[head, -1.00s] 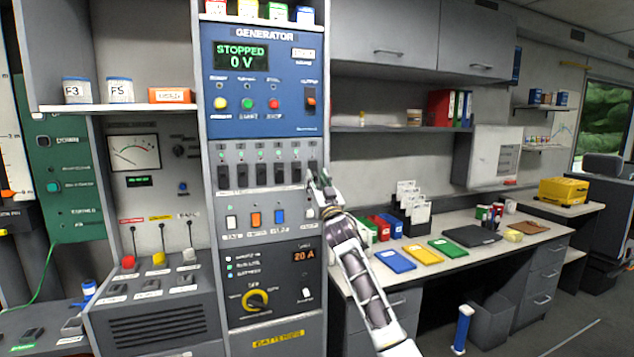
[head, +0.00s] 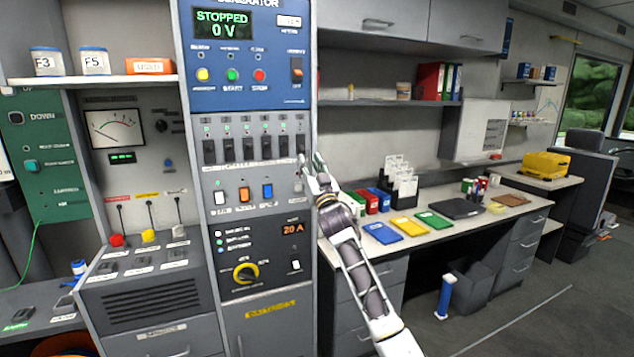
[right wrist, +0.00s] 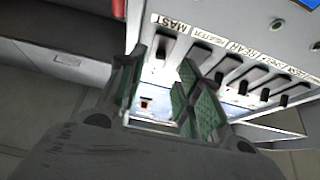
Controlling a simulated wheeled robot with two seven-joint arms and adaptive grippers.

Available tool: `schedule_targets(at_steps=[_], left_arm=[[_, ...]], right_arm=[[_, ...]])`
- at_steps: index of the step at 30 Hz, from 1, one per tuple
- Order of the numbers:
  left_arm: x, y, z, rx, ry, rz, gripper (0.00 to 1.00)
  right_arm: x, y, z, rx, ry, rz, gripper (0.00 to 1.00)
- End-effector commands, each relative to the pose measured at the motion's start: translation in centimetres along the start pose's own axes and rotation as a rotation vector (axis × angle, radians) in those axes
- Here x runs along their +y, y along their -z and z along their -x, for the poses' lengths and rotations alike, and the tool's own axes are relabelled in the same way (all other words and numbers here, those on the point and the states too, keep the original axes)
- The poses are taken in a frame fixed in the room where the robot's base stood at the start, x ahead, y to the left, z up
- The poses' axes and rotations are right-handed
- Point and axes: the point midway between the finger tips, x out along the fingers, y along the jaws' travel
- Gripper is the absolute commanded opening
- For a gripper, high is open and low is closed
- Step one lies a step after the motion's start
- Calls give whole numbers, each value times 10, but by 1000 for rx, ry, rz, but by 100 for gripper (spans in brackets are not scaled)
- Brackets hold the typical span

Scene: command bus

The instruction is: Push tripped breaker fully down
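A row of black breaker switches (head: 247,149) runs across the grey panel under the blue generator panel. The rightmost breaker (head: 300,143) is beside my right gripper (head: 311,160). In the right wrist view, the end breaker (right wrist: 161,46), labelled MAST, shows just beyond and between the fingertips of that gripper (right wrist: 163,68). The green-padded fingers are apart, with nothing held between them. Contact with the breaker cannot be told. Small green lamps sit above several breakers; which breaker is tripped is not clear. My left gripper is out of view.
Below the breakers are white, orange and blue switches (head: 244,193) and a yellow knob (head: 246,273). A desk (head: 395,257) with folders and card holders (head: 400,180) stands right of the cabinet. A sloped console (head: 150,285) juts out at left.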

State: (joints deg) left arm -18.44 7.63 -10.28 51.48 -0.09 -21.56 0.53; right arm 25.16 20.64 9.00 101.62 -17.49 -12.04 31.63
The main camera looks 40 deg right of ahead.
Motion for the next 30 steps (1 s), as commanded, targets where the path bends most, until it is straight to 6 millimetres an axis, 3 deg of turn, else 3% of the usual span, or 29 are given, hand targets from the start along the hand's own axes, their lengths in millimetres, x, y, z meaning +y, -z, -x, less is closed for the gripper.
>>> schedule_targets(at_steps=[18, 30], left_arm=[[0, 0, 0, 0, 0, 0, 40], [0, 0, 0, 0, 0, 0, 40]], right_arm=[[0, -1, 53, -1, 0, 0, 35], [0, 0, 68, -1, 0, 0, 35]])
